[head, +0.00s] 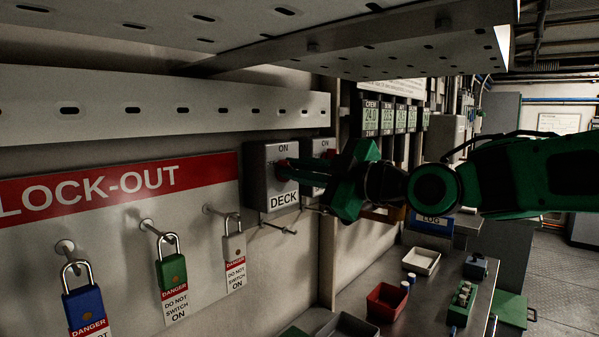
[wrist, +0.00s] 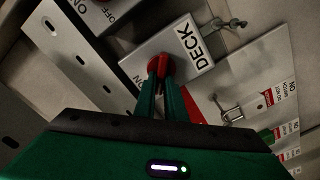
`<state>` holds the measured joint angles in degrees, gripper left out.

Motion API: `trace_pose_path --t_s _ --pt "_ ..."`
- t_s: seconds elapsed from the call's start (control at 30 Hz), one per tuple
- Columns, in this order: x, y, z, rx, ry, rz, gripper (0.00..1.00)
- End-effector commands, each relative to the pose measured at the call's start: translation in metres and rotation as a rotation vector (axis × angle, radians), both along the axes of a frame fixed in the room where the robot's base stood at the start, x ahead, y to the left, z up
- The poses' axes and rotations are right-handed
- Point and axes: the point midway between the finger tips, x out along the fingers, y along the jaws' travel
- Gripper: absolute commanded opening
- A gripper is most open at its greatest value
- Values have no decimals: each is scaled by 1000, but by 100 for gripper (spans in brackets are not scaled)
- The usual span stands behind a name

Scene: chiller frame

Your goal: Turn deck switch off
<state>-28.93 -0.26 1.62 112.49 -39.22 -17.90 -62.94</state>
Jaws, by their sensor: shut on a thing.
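The deck switch (head: 256,165) is a grey box on the wall with "ON" at its top and a "DECK" label at its bottom. It also shows in the wrist view (wrist: 190,45), rotated, with a red handle (wrist: 159,67) at its middle. My gripper (head: 287,165) reaches in from the right in the head view. In the wrist view its two green fingers (wrist: 160,78) are shut on the red handle. The gripper hides most of the handle in the head view, so its exact angle is hard to tell there.
A second switch box (head: 318,150) stands just right of the deck switch. A lock-out board (head: 110,200) with blue, green and white padlocks hangs at left. A perforated beam (head: 150,112) runs above. A bench below holds a red bin (head: 387,301) and a white tray (head: 421,261).

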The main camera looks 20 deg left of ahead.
Motion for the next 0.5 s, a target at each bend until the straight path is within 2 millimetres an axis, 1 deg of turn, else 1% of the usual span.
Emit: trace_pose_path --t_s 0.03,0.5 --pt "4 -3 -1 -17 -40 -9 0" --pt "1 -2 -6 -182 -433 -10 0"
